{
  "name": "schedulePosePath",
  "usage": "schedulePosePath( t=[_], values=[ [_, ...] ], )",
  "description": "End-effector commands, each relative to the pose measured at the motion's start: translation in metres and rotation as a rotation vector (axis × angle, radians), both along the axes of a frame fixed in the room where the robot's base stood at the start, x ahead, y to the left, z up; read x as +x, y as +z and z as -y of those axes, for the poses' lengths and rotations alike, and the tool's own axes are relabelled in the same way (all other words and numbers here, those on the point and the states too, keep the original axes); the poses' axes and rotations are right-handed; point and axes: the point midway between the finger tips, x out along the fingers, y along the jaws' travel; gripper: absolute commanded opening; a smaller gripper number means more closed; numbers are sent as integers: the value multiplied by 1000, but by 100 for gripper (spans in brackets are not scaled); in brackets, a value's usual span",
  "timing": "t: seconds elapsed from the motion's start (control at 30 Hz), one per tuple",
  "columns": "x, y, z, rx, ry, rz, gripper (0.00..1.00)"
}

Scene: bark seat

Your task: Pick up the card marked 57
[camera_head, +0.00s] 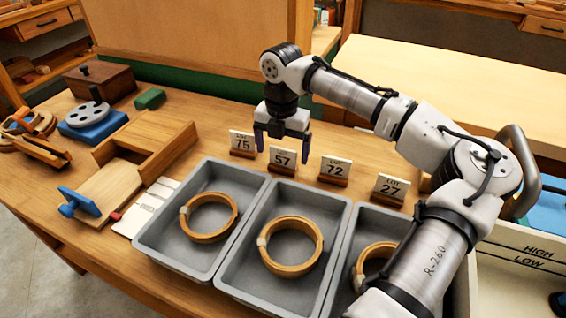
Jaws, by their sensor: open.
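The card marked 57 (284,158) is a small white card standing in a wooden holder, second from the left in a row behind the grey trays. My gripper (282,140) is open, with its two dark fingers pointing down. In the picture it overlaps the top of the 57 card, one finger on each side of it. I cannot tell its exact height or depth relative to the card. Nothing shows between the fingers except the card below or behind them.
Cards marked 75 (242,142), 72 (335,168) and 27 (391,187) stand close by. Grey trays with wooden rings (290,246) lie in front. A wooden box (145,150) and blue tool (92,120) are at left. A board (190,35) rises behind.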

Motion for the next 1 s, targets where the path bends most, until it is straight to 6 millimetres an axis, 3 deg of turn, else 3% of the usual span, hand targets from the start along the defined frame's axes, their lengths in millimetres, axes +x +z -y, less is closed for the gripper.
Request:
schedulePosePath(
  t=[0.2,0.5,0.87,1.0],
  values=[
    [2,-29,2,-3,1,0,91],
    [2,-35,2,0,1,0,91],
    [2,-35,1,0,1,0,44],
    [2,-34,1,0,1,0,43]
  ],
)
